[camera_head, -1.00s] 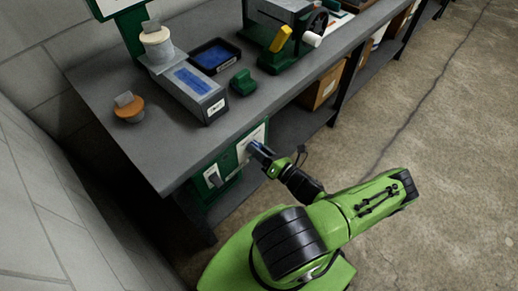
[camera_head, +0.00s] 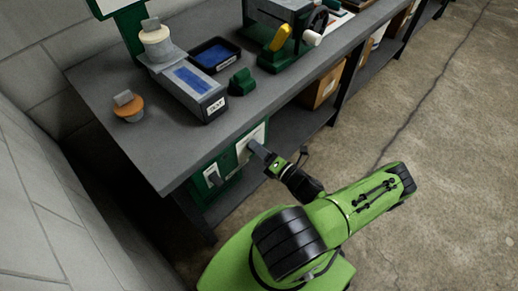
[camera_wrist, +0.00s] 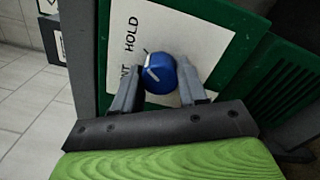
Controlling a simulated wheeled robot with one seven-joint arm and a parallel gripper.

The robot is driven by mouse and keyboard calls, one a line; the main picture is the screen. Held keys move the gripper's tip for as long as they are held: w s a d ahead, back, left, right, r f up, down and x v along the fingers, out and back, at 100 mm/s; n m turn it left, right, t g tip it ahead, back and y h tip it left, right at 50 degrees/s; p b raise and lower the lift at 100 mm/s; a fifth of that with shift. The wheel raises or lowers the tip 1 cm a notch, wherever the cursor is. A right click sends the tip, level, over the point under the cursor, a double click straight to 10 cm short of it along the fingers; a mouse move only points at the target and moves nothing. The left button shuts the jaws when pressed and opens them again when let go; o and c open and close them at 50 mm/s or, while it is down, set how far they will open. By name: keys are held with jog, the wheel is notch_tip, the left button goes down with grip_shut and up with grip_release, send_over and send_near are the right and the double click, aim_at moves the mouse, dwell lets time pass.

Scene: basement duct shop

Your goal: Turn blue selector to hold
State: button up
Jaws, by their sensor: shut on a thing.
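The blue selector (camera_wrist: 160,72) is a round knob on a white label plate (camera_wrist: 189,41) in the wrist view. The plate reads "HOLD" above a partly hidden word ending in "NT", both left of the knob. A short pale mark shows on the knob's left part; its exact heading is hard to tell. My gripper (camera_wrist: 158,82) has one finger on each side of the knob and is shut on it. In the head view my gripper (camera_head: 253,147) reaches the panel (camera_head: 225,163) under the bench edge and hides the selector.
A second control with a grey lever (camera_head: 212,178) is left of my gripper on the panel. The grey bench (camera_head: 135,160) overhangs above, bearing a grey box (camera_head: 188,88), a black tray (camera_head: 215,56) and a green machine (camera_head: 285,50). The floor at right is clear.

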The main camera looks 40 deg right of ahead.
jog(key=o, duration=1.1)
jog(key=shift+c, duration=0.2)
jog(key=shift+s, duration=0.1)
jog(key=s, duration=1.5)
jog(key=shift+s+d+f+p, duration=0.15)
jog(key=shift+s+d+p, duration=0.15)
